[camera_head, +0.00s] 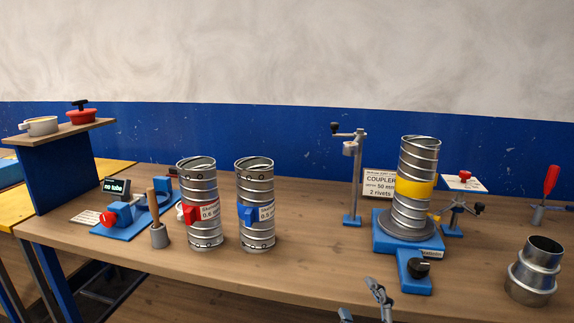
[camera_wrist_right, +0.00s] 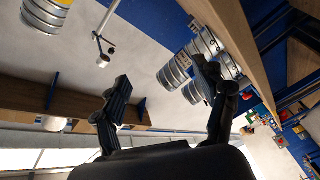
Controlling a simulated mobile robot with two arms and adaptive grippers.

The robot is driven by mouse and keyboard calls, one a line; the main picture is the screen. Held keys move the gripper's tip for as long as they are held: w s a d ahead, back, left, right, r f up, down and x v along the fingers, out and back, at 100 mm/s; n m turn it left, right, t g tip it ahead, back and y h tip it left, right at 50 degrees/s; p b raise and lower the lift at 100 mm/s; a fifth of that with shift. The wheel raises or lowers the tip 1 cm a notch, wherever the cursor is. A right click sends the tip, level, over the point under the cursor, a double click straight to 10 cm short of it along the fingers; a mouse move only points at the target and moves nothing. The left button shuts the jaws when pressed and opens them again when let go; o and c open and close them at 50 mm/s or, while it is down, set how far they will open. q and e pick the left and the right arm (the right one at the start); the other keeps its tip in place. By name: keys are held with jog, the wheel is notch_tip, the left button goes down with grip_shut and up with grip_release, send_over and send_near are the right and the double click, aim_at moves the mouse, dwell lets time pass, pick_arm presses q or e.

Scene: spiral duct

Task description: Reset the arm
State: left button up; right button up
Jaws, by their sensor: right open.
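My right gripper (camera_head: 362,300) shows at the bottom edge of the head view, in front of the bench and left of the blue turntable. In the right wrist view its two dark fingers (camera_wrist_right: 162,84) are spread apart with nothing between them. A spiral duct with a yellow band (camera_head: 411,188) stands tilted slightly on the blue turntable stand (camera_head: 415,272), away from the gripper. Two more spiral ducts stand upright on the bench, one with a red clip (camera_head: 200,232) and one with a blue clip (camera_head: 257,229). My left gripper is not in view.
The wooden bench (camera_head: 310,260) has free room between the ducts and the turntable. A metal coupler (camera_head: 535,272) stands at the right. A post stand (camera_head: 353,190) and a coupler sign (camera_head: 378,184) stand behind. A blue device (camera_head: 130,215) and a wooden-handled tool (camera_head: 158,234) are at the left.

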jog(key=s+d+f+m+g+h, duration=0.25)
jog(key=s+f+m+g, duration=0.2)
jog(key=f, duration=0.35)
jog(key=s+d+f+m+g+h, duration=0.1)
jog(key=s+d+f+m+g, duration=0.2)
jog(key=s+f, duration=0.35)
jog(key=s+d+f+m+g, duration=0.1)
jog(key=s+f+m+g, duration=0.1)
jog(key=s+f+g, duration=0.45)
jog(key=s+f+m+g, duration=0.1)
jog(key=s+f+m, duration=0.15)
jog(key=s, duration=0.75)
notch_tip(320, 180, down, 26)
jog(key=s, duration=0.1)
jog(key=s+d+f+g, duration=0.2)
jog(key=s+d+f, duration=0.1)
jog(key=s+f, duration=1.2)
jog(key=shift+s+f+n+y, duration=0.35)
jog(key=shift+s+f+n, duration=0.05)
jog(key=shift+s, duration=0.45)
